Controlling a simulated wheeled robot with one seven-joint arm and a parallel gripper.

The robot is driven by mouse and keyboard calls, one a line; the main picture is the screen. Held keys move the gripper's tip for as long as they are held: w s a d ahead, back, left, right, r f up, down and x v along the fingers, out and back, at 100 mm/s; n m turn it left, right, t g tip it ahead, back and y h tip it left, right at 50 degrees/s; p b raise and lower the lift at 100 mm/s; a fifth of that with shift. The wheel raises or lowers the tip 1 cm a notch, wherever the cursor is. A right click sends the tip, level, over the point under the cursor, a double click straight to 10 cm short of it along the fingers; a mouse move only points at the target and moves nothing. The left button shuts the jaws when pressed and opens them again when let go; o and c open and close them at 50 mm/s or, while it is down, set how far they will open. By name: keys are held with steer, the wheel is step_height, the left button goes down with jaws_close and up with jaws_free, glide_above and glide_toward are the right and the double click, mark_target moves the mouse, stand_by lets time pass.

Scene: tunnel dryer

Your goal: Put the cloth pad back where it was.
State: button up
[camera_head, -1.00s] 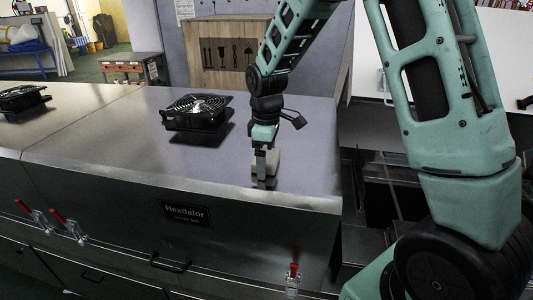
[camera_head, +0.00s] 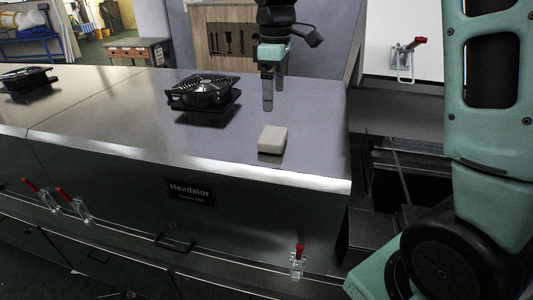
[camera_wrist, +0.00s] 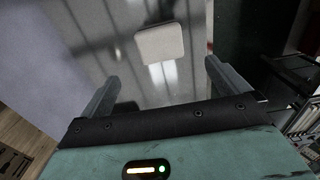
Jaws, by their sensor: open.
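The cloth pad is a small pale block (camera_head: 272,140) lying flat on the metal top of the dryer (camera_head: 225,137), near its front edge at the right. It also shows in the wrist view (camera_wrist: 159,43), ahead of the fingers. My gripper (camera_head: 272,100) is above the dryer top, behind and above the pad and apart from it. In the wrist view its two fingers (camera_wrist: 160,85) are spread wide with nothing between them.
A black fan (camera_head: 204,92) stands on the dryer top left of my gripper, and another fan (camera_head: 27,79) is farther left. Red-handled clamps (camera_head: 298,262) are on the front. The top around the pad is clear.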

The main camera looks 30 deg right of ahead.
steer(key=s+a+f, duration=0.3)
steer(key=s+a, duration=0.3)
steer(key=a, duration=0.4)
steer(key=s+a+f, duration=0.2)
steer(key=s+a, duration=0.1)
steer(key=s, duration=0.4)
steer(key=s+a+f+m, duration=0.1)
steer(key=s+a+f, duration=0.1)
steer(key=s, duration=0.5)
steer(key=s+a+f, duration=0.3)
steer(key=s+a, duration=0.2)
steer(key=s, duration=0.2)
steer(key=shift+s+y, duration=0.3)
steer(key=shift+s, duration=0.05)
